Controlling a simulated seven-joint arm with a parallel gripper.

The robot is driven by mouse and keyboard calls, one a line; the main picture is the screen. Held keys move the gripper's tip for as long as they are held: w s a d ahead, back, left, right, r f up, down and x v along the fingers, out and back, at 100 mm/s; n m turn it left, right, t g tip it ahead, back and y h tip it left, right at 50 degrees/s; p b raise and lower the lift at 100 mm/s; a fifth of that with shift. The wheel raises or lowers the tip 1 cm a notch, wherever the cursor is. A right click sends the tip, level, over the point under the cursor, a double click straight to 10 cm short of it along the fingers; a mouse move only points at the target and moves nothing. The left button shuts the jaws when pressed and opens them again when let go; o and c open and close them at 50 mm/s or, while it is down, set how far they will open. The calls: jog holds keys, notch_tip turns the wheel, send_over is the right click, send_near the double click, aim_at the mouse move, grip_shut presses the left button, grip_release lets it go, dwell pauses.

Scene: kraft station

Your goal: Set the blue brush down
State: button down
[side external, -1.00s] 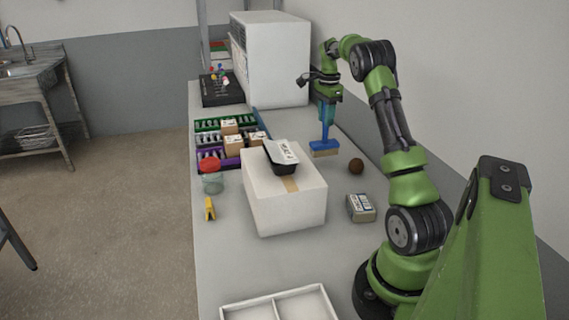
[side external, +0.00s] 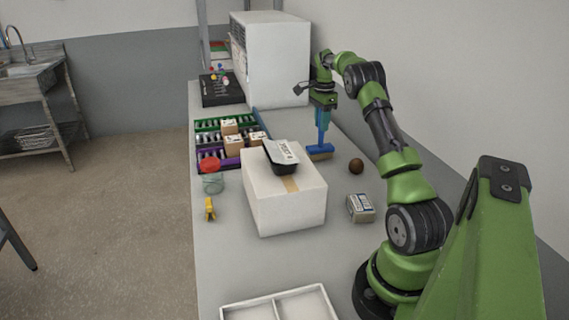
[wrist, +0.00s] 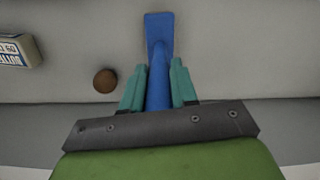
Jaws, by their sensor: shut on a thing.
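The blue brush (side external: 322,138) is upright in the side view, handle up, with its tan bristles down at the grey table behind the white box. I cannot tell whether the bristles touch the table. My gripper (side external: 322,104) is shut on the upper handle. In the wrist view the two teal fingers of my gripper (wrist: 158,85) sit on either side of the blue brush's handle (wrist: 159,40). The bristles are hidden in the wrist view.
A white box (side external: 285,200) with a black tray (side external: 282,158) on it stands left of the brush. A brown ball (side external: 356,166) lies to the right, and a small labelled box (side external: 360,208) nearer the front. A large white cabinet (side external: 275,60) stands behind.

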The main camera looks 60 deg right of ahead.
jog(key=shift+f, duration=0.1)
jog(key=c, duration=0.9)
grip_release()
jog(key=shift+o, duration=0.2)
